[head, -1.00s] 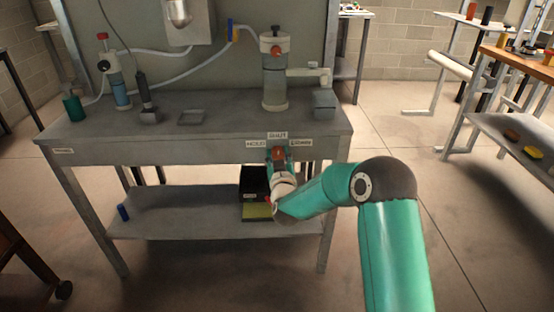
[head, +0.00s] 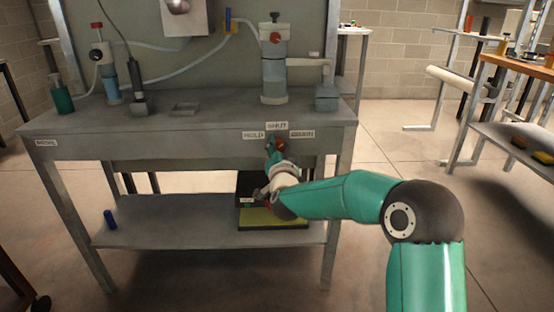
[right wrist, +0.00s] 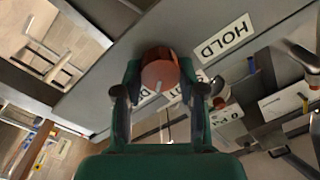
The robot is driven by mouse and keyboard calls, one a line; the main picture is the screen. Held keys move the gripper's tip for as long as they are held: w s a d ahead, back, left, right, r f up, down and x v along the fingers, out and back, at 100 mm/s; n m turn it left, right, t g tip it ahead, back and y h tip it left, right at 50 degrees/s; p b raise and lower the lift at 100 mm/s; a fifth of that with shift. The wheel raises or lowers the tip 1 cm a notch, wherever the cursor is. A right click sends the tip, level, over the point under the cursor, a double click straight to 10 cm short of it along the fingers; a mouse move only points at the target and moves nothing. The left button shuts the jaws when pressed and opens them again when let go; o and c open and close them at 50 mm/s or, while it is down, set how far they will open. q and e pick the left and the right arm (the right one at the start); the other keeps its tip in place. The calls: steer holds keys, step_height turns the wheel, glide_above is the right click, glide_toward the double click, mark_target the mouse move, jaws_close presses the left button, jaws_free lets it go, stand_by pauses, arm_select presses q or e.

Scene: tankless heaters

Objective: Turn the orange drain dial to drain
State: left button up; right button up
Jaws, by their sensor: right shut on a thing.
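The orange drain dial (head: 281,144) is on the front edge of the grey bench, below three white labels: HOLD (head: 253,135), SHUT (head: 276,126) and DRAIN (head: 301,134). My right gripper (head: 275,152) is at the dial and partly hides it. In the right wrist view, the round orange dial (right wrist: 160,72) sits between the two fingers, which are shut on it. The HOLD label (right wrist: 225,38) is right of it there; other labels are partly hidden by the gripper. My left gripper is not in view.
A pump-like column (head: 274,75) and a grey box (head: 327,97) stand on the bench top (head: 220,121). The lower shelf (head: 175,225) holds a dark tray with a yellow-green part (head: 270,218) and a small blue cylinder (head: 109,219).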

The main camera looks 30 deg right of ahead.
steer(key=shift+a+m+b, duration=0.1)
steer(key=shift+m+b, duration=0.55)
steer(key=shift+m, duration=0.15)
steer(key=o, duration=1.1)
steer(key=shift+o, duration=0.2)
steer(key=v, duration=1.2)
steer(key=shift+f, duration=0.15)
steer(key=shift+w, duration=0.1)
